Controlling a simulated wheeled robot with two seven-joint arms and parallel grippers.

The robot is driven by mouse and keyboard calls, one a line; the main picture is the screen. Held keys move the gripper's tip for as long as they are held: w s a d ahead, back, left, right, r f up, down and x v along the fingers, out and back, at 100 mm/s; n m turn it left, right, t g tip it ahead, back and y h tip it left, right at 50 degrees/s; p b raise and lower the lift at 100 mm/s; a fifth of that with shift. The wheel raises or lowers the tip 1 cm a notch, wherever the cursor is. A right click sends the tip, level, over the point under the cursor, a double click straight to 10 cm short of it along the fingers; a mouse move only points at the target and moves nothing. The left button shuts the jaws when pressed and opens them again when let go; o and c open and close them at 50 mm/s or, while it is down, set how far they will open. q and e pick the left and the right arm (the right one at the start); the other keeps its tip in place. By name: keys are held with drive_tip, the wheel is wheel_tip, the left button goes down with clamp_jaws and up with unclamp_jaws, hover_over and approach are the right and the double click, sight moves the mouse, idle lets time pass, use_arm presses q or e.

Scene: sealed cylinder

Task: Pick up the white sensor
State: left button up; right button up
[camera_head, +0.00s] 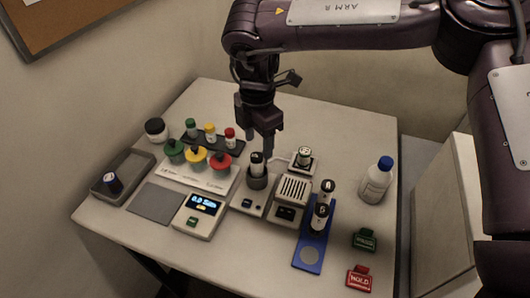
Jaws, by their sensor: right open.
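A small white-topped piece (304,153) sits on a dark and white square base right of my right gripper, with a pale cable running from it. It looks like the white sensor, but I cannot be sure at this size. My right gripper (257,148) points down with its fingers apart and nothing visibly held. It is just above a black-and-white cylinder (257,163) standing in a dark round holder (257,180). I cannot tell whether the fingers touch that cylinder. My left gripper is not in view.
Left are a grey tray (103,189), a display scale (199,219) and coloured knobs (197,157). A blue-capped bottle (376,181) and green and red tags (359,278) are farther right.

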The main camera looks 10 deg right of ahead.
sight(256, 156)
drive_tip(key=shift+s+a+f, duration=0.15)
drive_tip(key=shift+s+f, duration=0.1)
drive_tip(key=shift+f, duration=0.05)
drive_tip(key=shift+s+a+f+p, duration=0.2)
drive_tip(key=shift+f+p, duration=0.25)
drive_tip(key=shift+f, duration=0.2)
drive_tip(key=shift+s+a+f+p, duration=0.15)
drive_tip(key=shift+f+p, duration=0.25)
drive_tip(key=shift+f, duration=0.2)
drive_tip(key=f, duration=0.1)
drive_tip(key=f+p, duration=0.1)
drive_tip(key=f, duration=0.1)
drive_tip(key=shift+w+d, duration=0.2)
drive_tip(key=shift+w, duration=0.15)
drive_tip(key=shift+a+f, duration=0.1)
drive_tip(key=shift+f, duration=0.45)
drive_tip(key=c, duration=0.9)
clamp_jaws()
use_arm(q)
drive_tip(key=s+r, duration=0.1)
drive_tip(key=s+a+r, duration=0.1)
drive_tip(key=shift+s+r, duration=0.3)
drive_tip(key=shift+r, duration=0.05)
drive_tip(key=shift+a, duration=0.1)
use_arm(e)
drive_tip(key=shift+r, duration=0.2)
